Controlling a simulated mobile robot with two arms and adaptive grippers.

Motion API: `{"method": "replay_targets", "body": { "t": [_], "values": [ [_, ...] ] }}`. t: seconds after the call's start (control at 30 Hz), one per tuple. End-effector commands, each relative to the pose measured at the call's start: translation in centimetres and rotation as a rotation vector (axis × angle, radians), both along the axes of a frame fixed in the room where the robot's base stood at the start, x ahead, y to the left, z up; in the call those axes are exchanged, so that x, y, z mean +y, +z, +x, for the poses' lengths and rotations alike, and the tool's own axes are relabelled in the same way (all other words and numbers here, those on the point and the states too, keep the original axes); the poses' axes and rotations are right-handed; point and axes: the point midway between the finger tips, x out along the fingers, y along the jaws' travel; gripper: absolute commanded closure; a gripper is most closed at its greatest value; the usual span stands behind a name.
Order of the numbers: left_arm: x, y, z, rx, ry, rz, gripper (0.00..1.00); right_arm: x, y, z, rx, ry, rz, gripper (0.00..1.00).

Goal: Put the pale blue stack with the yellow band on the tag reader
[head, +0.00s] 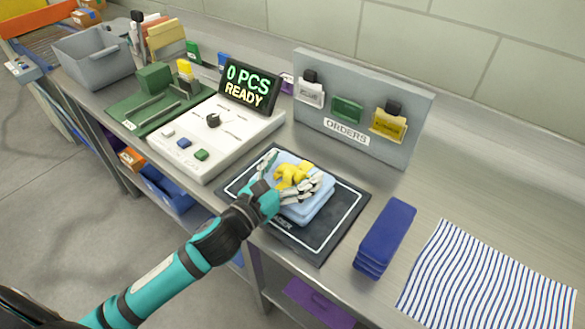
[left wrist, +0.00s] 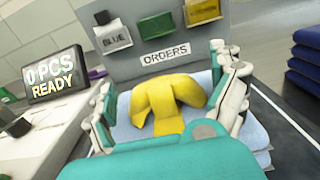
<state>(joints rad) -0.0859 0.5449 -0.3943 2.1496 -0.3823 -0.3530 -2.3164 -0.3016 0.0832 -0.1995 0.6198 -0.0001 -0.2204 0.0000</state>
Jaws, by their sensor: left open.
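The pale blue stack (head: 305,210) with the yellow band (head: 293,175) lies on the black tag reader mat (head: 338,232), which has a white border line. The band is tied in a bow on top. My left gripper (head: 292,183) is open, with its fingers over and around the stack at either side of the bow. In the left wrist view the yellow band (left wrist: 165,103) stands between the open fingers, and the pale blue stack (left wrist: 255,135) shows below it. Whether the fingers touch the cloth cannot be told. My right gripper is not in view.
A dark blue stack (head: 385,238) lies right of the mat, beside a striped cloth (head: 490,283). A grey ORDERS board (head: 362,105) with tags stands behind. A white console (head: 212,138) with a display (head: 250,86) reading "0 PCS READY" stands left of the mat.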

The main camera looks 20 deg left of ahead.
Motion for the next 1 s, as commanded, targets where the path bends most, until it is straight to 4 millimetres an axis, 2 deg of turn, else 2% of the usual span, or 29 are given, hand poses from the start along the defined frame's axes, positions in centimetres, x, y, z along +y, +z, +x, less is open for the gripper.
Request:
{"method": "replay_targets", "body": {
  "t": [0.17, 0.27, 0.7, 1.0],
  "values": [
    [0.0, 0.3, 0.0, -0.001, 0.0, 0.001, 0.07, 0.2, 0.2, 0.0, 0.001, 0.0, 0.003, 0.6],
    [0.3, 0.0, -0.7, 0.002, 0.0, 0.001, 0.07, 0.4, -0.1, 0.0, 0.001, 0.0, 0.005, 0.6],
    [3.1, -0.1, -8.8, 0.003, -0.001, 0.002, 0.07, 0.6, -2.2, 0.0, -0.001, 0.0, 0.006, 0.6],
    [4.0, 0.2, -11.1, 0.0, 0.0, 0.0, 0.07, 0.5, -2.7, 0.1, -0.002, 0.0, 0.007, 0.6]
  ]
}}
